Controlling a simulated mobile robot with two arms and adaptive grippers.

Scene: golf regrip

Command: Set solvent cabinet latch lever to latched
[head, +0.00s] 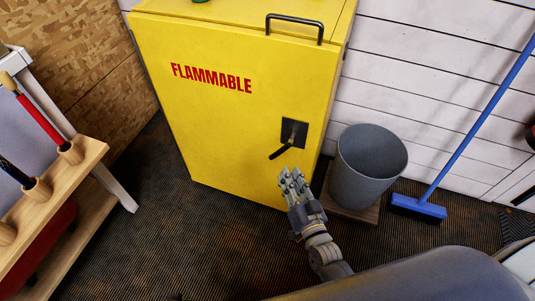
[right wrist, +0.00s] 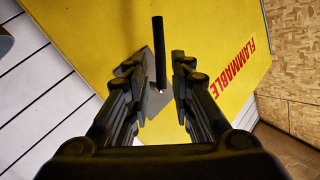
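The yellow solvent cabinet (head: 235,125), marked FLAMMABLE, stands upright in the head view and also fills much of the right wrist view (right wrist: 205,20). Its latch lever (head: 281,151) has a black grip that slants down and left from a dark square plate (head: 300,127) on the door. In the right wrist view the lever (right wrist: 158,45) appears as a black bar seen between my fingertips. My right gripper (head: 291,174) is open and empty, just below the lever and seemingly apart from it. My left gripper is not in view.
A grey bin (head: 368,170) stands on a low wooden base right of the cabinet. A blue broom (head: 420,207) leans on the white wall. A wooden rack (head: 55,190) with handled tools is at the left. Dark carpet before the cabinet is clear.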

